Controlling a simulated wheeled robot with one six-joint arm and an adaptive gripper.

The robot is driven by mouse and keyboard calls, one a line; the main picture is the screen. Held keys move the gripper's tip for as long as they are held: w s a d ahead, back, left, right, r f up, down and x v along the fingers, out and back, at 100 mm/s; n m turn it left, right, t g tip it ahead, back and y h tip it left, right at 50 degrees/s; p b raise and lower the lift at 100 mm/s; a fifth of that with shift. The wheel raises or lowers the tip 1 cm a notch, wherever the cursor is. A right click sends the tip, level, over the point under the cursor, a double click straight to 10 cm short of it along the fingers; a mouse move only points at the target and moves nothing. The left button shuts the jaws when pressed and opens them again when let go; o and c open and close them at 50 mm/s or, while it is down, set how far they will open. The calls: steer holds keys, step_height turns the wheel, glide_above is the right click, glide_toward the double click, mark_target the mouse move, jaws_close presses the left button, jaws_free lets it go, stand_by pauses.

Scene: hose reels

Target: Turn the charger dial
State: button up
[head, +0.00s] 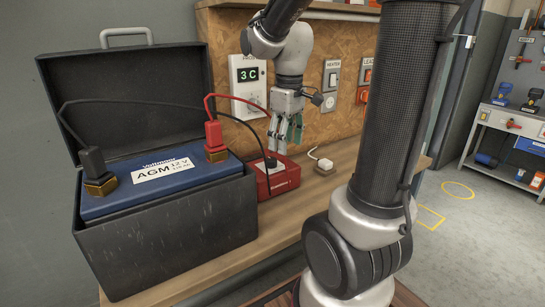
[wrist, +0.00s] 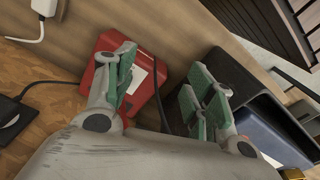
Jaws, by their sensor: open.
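The charger is a small red box (head: 284,184) with a white label, standing on the wooden bench right of the battery case. In the wrist view the red charger (wrist: 150,103) lies beyond and between my fingers. I cannot make out its dial in either view; a small dark shape and a black cable show on its top. My gripper (head: 287,132) points down just above the charger's back part, its green-padded fingers apart and empty. In the wrist view my gripper (wrist: 165,82) is spread wide, with nothing between the pads.
A black case (head: 170,245) with raised lid holds a blue battery (head: 115,205), with red and black clamps and cables to the charger. A white plug (head: 325,166) lies right of it. A display reading 3 C (head: 248,75) and switches (head: 331,82) are on the chipboard wall.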

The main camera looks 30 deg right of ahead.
mark_target(272, 159)
steer(key=w+f+n, duration=0.1)
steer(key=w+n, duration=0.2)
steer(key=w+d+f+n, duration=0.1)
steer(key=w+n, duration=0.2)
steer(key=w, duration=0.1)
steer(key=w+d+f+n, duration=0.1)
steer(key=w+n, duration=0.2)
steer(key=shift+w+d+f+g, duration=0.1)
steer(key=shift+w+d+g, duration=0.05)
steer(key=shift+g, duration=0.25)
steer(key=shift+w+n, duration=0.4)
steer(key=shift+n, duration=0.6)
step_height(272, 159, down, 8)
steer(key=shift+r, duration=0.2)
steer(key=c, duration=1)
